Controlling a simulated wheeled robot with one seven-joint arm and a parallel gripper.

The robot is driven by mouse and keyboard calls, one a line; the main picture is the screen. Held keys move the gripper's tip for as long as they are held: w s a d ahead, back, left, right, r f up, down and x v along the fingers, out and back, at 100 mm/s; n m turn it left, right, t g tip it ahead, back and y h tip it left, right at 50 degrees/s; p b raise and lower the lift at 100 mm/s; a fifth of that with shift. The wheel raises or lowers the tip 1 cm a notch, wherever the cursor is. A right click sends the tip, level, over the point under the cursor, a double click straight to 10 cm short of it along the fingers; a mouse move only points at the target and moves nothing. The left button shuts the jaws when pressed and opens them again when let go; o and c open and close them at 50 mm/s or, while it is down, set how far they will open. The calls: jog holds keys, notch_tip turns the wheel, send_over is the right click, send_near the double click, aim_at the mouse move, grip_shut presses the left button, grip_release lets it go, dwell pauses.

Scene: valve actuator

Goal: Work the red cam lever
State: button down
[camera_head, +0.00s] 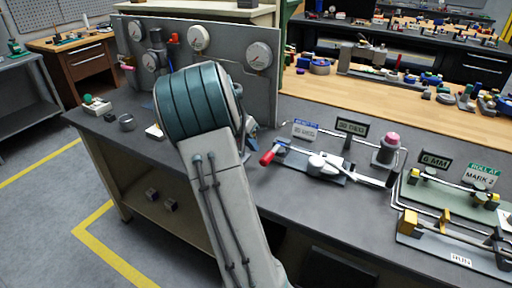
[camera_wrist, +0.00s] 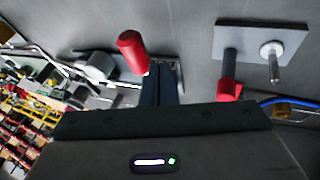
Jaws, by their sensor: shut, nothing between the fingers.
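The red-gripped lever (camera_head: 269,157) stands out at the left end of a bench fixture with a white round hub (camera_head: 322,163). In the wrist view the red grip (camera_wrist: 132,50) is at upper centre, just left of my fingers, with the pale hub (camera_wrist: 99,66) farther left. My gripper (camera_wrist: 164,66) is shut and empty, its dark fingers pointing up the picture beside the red grip. I cannot tell whether they touch it. In the head view my arm hides most of the gripper; only a small part (camera_head: 250,130) shows just above and left of the red grip.
A pink-topped knob (camera_head: 391,142) and a "30 DEG" sign (camera_head: 352,128) stand right of the lever. Rod fixtures (camera_head: 455,240) fill the bench's right end. A gauge panel (camera_head: 270,90) rises behind my arm. The wrist view shows another red part (camera_wrist: 229,91) and a grey plate (camera_wrist: 245,38).

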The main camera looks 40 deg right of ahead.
jog(key=shift+s+d+f, duration=0.15)
jog(key=shift+s+f, duration=0.05)
jog(key=shift+s, duration=0.25)
jog(key=shift+s+d+f, duration=0.15)
jog(key=shift+s+f, duration=0.05)
jog(key=shift+s, duration=0.2)
jog(key=shift+f, duration=0.1)
jog(key=shift+s+d+f+n+b, duration=0.1)
jog(key=shift+s+n+b, duration=0.2)
jog(key=shift+s+b, duration=0.35)
jog(key=shift+w, duration=0.1)
